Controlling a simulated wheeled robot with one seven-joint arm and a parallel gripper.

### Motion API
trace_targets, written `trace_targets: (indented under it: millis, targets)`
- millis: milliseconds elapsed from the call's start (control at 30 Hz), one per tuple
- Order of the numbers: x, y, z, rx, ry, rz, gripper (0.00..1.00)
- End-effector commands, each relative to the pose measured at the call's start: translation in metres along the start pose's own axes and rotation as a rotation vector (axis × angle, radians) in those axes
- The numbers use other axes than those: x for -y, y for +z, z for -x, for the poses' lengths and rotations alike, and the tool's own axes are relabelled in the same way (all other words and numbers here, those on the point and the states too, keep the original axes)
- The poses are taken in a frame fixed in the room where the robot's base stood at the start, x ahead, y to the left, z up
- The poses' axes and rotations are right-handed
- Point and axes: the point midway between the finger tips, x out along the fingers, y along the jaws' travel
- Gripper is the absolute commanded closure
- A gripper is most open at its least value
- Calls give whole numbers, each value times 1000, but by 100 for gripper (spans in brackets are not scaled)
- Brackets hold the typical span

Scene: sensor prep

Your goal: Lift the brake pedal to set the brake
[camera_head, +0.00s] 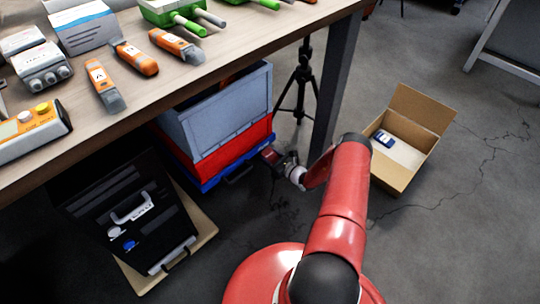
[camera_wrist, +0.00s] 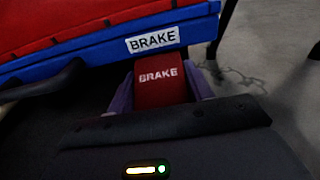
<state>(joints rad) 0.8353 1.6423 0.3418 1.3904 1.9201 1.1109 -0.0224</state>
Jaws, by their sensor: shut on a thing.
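The brake pedal (camera_wrist: 160,84) is a dark red block with white BRAKE lettering, just in front of the blue dolly edge (camera_wrist: 95,47) in the wrist view. A white BRAKE label (camera_wrist: 153,40) is on that edge above it. My gripper (camera_wrist: 160,92) has one purple-grey finger on each side of the pedal and is shut on it. The pedal's lower part is hidden behind my gripper body. In the head view, my gripper (camera_head: 278,160) is at the right front corner of the dolly (camera_head: 233,170), and the pedal (camera_head: 270,154) shows small and dark red.
A red crate (camera_head: 232,143) and a grey-blue crate (camera_head: 222,115) are stacked on the dolly under the table (camera_head: 240,42). A black case (camera_head: 130,215) lies left. A tripod (camera_head: 301,80), table leg (camera_head: 336,85) and open cardboard box (camera_head: 397,174) stand right.

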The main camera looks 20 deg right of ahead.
Motion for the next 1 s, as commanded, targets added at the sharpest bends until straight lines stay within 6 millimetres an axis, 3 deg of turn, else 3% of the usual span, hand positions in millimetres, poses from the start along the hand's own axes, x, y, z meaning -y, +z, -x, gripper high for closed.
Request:
trace_targets:
  millis: [33,300,667,700,867,1000]
  targets:
    - [0,11,2,-53,1,0,90]
    - [0,14,4,-296,2,1,90]
    - [0,11,4,-332,0,-1,90]
    - [0,11,4,-332,0,-1,48]
    - [0,11,4,-331,0,-1,27]
    - [0,11,4,-330,0,-1,27]
